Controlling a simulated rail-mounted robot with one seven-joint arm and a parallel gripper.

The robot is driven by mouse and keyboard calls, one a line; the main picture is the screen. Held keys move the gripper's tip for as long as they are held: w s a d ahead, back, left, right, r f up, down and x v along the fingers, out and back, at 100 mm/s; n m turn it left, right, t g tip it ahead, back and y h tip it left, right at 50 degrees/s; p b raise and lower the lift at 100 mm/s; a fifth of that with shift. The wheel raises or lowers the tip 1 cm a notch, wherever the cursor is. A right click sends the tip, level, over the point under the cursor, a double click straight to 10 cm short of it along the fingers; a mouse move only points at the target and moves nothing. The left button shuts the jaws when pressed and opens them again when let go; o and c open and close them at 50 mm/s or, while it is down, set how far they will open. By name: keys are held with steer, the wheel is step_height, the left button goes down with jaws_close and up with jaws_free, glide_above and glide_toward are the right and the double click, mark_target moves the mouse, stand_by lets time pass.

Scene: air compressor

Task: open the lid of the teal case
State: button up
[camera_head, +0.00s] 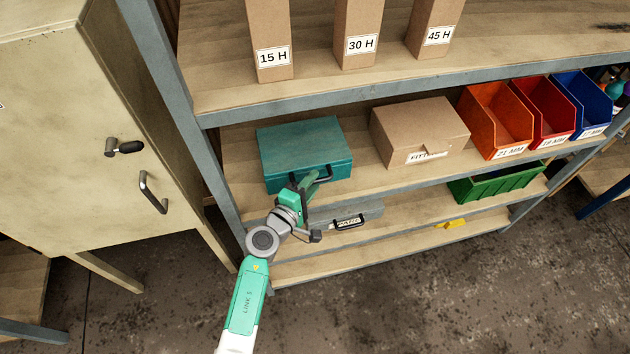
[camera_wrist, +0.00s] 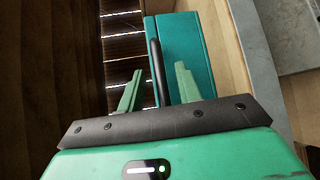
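The teal case (camera_head: 300,144) lies flat on the middle shelf with its lid closed, its front and dark handle facing the shelf's open side. In the wrist view the case (camera_wrist: 188,45) appears turned on end, with the black handle (camera_wrist: 155,62) along its left side. My gripper (camera_wrist: 159,72) is open, its two green fingers apart on either side of the handle in the picture. I cannot tell whether either finger touches it. In the head view my gripper (camera_head: 312,184) is at the case's front, and my wrist hides part of the front's lower area.
A cardboard box (camera_head: 415,125) stands right of the case, then orange (camera_head: 490,120), red and blue bins. The upper shelf (camera_head: 330,90) overhangs; a blue-grey post (camera_head: 190,125) stands left.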

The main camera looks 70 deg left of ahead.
steer(key=shift+x, duration=1)
jaws_close()
